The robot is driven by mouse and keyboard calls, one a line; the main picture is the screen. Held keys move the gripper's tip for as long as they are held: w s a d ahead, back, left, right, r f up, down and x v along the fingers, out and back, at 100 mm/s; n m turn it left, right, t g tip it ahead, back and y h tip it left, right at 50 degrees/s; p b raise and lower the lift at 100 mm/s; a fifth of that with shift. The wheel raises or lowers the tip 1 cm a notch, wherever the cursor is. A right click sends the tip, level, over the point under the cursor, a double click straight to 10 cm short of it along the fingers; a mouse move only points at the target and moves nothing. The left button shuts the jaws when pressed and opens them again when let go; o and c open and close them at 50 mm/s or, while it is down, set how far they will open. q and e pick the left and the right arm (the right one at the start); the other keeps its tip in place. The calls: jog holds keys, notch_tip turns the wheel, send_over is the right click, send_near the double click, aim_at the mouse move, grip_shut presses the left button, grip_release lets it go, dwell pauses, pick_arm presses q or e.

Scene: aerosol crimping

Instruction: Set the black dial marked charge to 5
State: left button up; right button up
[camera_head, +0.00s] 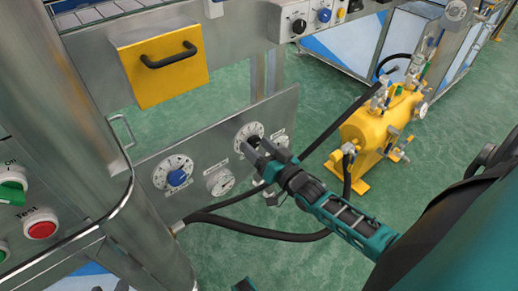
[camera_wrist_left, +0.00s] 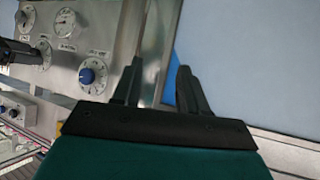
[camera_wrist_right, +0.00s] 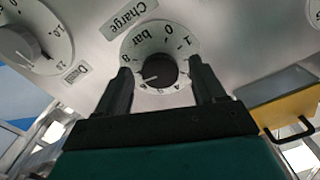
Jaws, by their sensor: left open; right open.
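The black charge dial (camera_wrist_right: 158,72) sits on a round white scale on the steel panel. The right wrist view shows it upside down under the "Charge" label, its white pointer mark toward the lower left; the exact number is hard to read. My right gripper (camera_wrist_right: 160,66) is open, with one finger on each side of the knob; contact cannot be told. In the head view the right gripper (camera_head: 258,156) is in front of the dial's scale (camera_head: 247,131) and hides most of the knob. My left gripper (camera_wrist_left: 156,82) is open and empty, apart from the panel's blue knob.
The same panel (camera_head: 212,150) carries a blue-knobbed dial (camera_head: 177,177) and a gauge (camera_head: 220,182). A black hose (camera_head: 260,235) runs below the panel to a yellow tank (camera_head: 375,130). A yellow drawer (camera_head: 160,65) hangs above. Green floor (camera_head: 225,265) is open below.

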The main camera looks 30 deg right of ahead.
jog(key=c, duration=1.1)
jog(key=shift+o, duration=0.2)
